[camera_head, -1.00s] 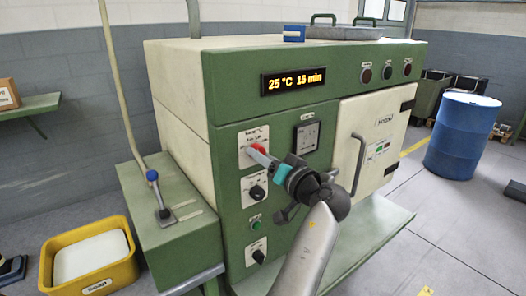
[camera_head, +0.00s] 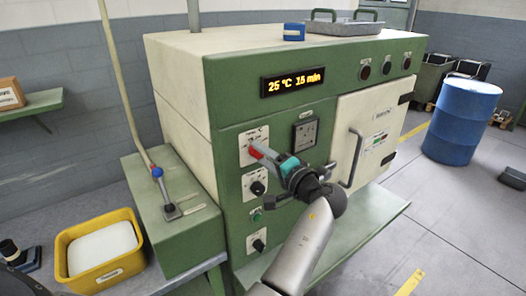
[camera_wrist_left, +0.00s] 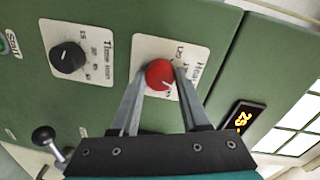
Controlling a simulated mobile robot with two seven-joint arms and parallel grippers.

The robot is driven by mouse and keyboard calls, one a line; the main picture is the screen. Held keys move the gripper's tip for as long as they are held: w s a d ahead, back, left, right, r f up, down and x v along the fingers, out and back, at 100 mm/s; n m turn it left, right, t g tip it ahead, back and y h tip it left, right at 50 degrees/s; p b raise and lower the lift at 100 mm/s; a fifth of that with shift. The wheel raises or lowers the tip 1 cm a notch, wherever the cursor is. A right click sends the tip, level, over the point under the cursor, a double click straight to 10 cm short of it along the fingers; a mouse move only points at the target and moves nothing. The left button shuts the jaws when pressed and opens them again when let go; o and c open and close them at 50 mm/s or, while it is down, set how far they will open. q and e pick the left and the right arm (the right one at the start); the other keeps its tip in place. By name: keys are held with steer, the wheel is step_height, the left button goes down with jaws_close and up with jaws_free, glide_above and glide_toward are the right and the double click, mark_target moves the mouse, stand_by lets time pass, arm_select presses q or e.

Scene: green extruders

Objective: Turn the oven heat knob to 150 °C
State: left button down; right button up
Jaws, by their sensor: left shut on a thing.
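The red heat knob (camera_wrist_left: 160,75) sits on a white dial plate (camera_wrist_left: 190,48) on the green oven front. My left gripper (camera_wrist_left: 160,70) is shut on this knob, one finger on each side of it. In the head view the gripper (camera_head: 259,151) hides most of the knob, with some red (camera_head: 254,153) showing at the fingertips. The plate's small markings are too blurred to read a setting. The oven display (camera_head: 293,82) reads 25 °C 15 min. My right gripper is not in view.
The black time knob (camera_wrist_left: 68,57) is beside the heat knob in the wrist view. The oven door (camera_head: 372,135) has a handle (camera_head: 355,158) right of my arm. A lever (camera_head: 164,190) and yellow bin (camera_head: 100,252) stand left, a blue barrel (camera_head: 462,122) right.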

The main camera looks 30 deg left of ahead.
arm_select(q)
steer(key=shift+r, duration=0.1)
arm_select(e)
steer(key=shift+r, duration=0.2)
arm_select(q)
steer(key=shift+c, duration=2)
jaws_free()
